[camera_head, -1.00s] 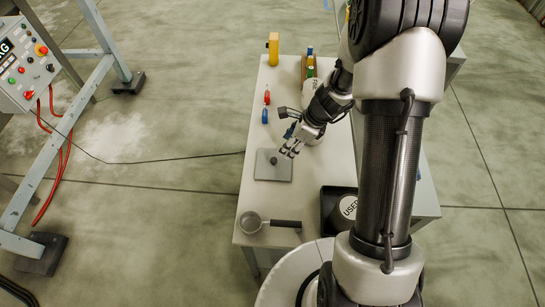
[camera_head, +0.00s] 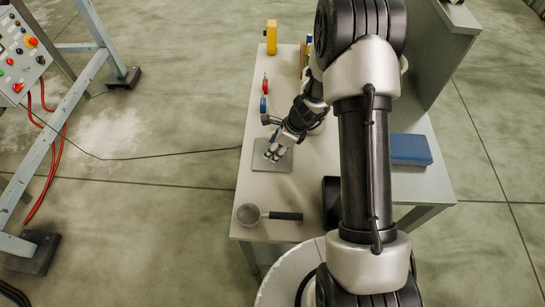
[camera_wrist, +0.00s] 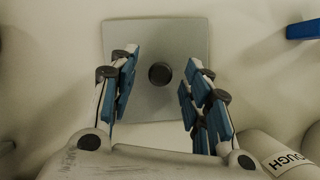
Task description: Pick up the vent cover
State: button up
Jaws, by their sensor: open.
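The vent cover appears to be the flat grey square plate (camera_head: 270,167) with a dark round knob, lying on the white table. In the wrist view the plate (camera_wrist: 160,104) fills the upper middle, and its knob (camera_wrist: 159,73) sits between the finger pads. My gripper (camera_head: 273,153) is over the plate in the head view and hides its knob. In the wrist view my gripper (camera_wrist: 161,62) is open, with one blue-padded finger on each side of the knob and gaps between. I cannot tell the exact height of the fingertips above the plate.
A sieve-like scoop (camera_head: 249,214) lies at the table's near left. A black bin (camera_head: 330,197) is partly behind my arm. A blue box (camera_head: 411,149) lies right. A yellow object (camera_head: 271,38) and small tools (camera_head: 263,104) are further back.

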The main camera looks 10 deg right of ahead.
jog(key=shift+c, duration=0.5)
grip_shut()
